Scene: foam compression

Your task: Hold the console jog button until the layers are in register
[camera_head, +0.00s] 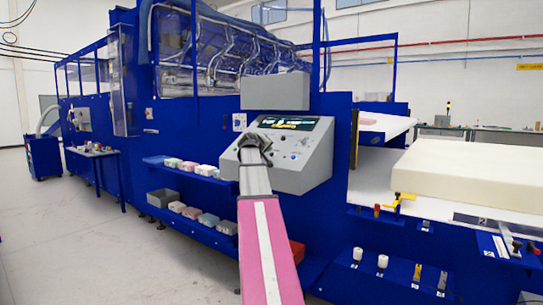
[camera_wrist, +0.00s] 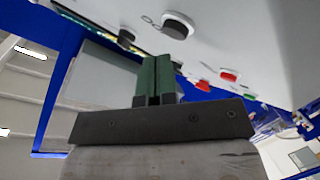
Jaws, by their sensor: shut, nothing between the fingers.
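The grey sloped console (camera_head: 305,172) stands on the blue machine, with a lit screen (camera_head: 290,123) at its top. My gripper (camera_head: 253,143) is in front of the console's left part, and the arm hides some of the panel. In the wrist view its green fingers (camera_wrist: 156,66) are together with nothing between them. A large dark round button (camera_wrist: 178,26) is just above and right of the fingertips, apart from them in the picture. A smaller dark knob (camera_wrist: 126,36) is above left. Which one is the jog button, and whether the fingers touch anything, I cannot tell.
Red buttons (camera_wrist: 229,76) and a green one (camera_wrist: 249,97) are further right on the panel. A thick cream foam block (camera_head: 470,175) lies on the white bed at right. Shelves with small foam samples (camera_head: 190,167) are left of the console. The grey floor at left is clear.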

